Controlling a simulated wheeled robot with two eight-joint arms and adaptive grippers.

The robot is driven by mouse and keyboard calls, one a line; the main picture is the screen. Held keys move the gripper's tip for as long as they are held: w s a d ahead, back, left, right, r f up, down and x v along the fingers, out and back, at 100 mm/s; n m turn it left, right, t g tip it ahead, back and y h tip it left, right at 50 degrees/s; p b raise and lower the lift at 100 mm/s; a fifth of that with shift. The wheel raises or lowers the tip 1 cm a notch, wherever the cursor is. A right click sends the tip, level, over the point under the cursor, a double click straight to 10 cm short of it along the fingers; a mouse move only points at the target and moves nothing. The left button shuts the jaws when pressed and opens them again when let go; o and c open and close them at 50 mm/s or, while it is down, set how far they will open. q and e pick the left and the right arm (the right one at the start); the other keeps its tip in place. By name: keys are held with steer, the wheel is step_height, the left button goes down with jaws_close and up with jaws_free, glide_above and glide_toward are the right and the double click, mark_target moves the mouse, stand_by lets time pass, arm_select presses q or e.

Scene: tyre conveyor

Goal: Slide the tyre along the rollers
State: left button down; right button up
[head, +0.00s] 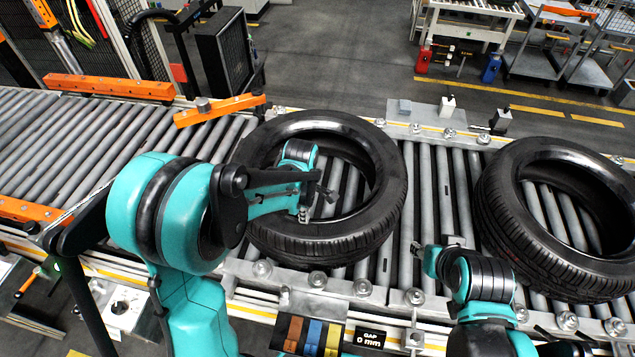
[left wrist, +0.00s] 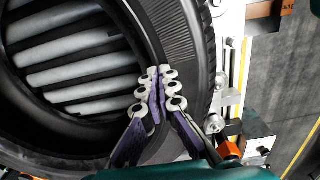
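A black tyre (head: 372,222) lies flat on the grey rollers (head: 424,200) in the middle of the head view. A second black tyre (head: 515,225) lies flat to its right, with a strip of bare rollers between them. My left gripper (head: 315,202) is over the near part of the first tyre's ring. In the left wrist view my left gripper (left wrist: 159,72) has its two fingers drawn together over the tyre wall (left wrist: 190,50), with nothing visible between them. I cannot tell if they touch it. My right arm's end (head: 432,258) is low between the tyres; its fingers are unclear.
Orange guide bars (head: 220,108) stand over the empty rollers (head: 60,150) at the left. Metal side rails with round bolts edge the conveyor. A small display (head: 370,338) at the near edge reads "GAP 0 mm". A black panel (head: 225,50) stands behind the conveyor.

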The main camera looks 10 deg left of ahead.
arm_select(q)
steer(key=shift+w+d, duration=0.1)
steer(key=shift+w, duration=0.15)
steer(key=shift+r+p, duration=0.3)
steer(key=shift+r, duration=0.05)
step_height(320, 180, up, 7)
steer(key=p, duration=0.5)
steer(key=shift+r, duration=0.15)
